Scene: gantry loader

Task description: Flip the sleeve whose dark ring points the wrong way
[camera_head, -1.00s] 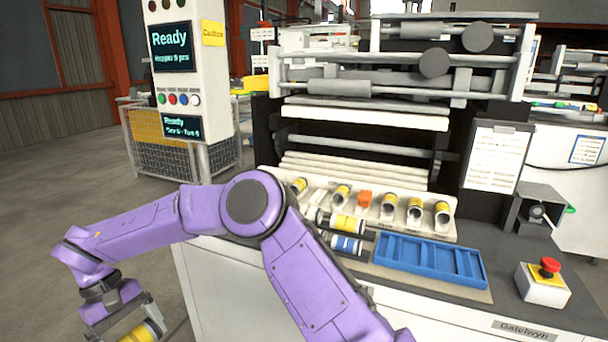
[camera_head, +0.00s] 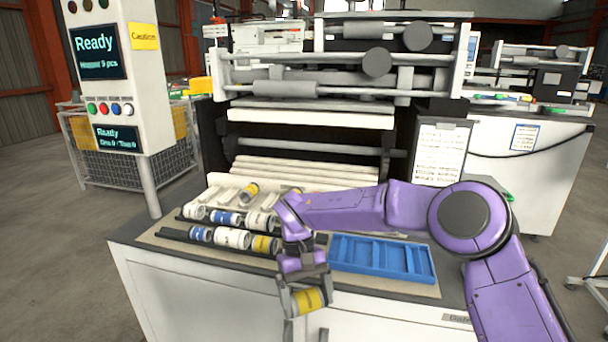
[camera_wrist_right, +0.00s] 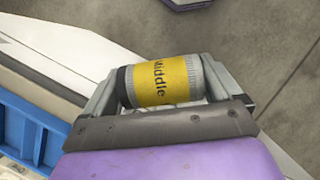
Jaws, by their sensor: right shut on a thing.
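My right gripper (camera_head: 306,300) is shut on a yellow-banded sleeve (camera_head: 307,299), held in front of the bench's front edge. In the right wrist view, the sleeve (camera_wrist_right: 163,82) lies crosswise between the two fingers of the gripper (camera_wrist_right: 165,90). Its label reads "Middle"; a dark ring shows at its left end and a grey end at its right. More sleeves lie in two rows on dark rods: a blue-banded sleeve (camera_head: 201,234), a white sleeve (camera_head: 232,238) and a yellow-banded sleeve (camera_head: 264,244) in front. Their ring directions are too small to tell. My left gripper is out of view.
A blue divided tray (camera_head: 382,262) stands on the bench right of the rods, seemingly empty. A screen post (camera_head: 120,90) stands at the left and the loader (camera_head: 330,90) behind.

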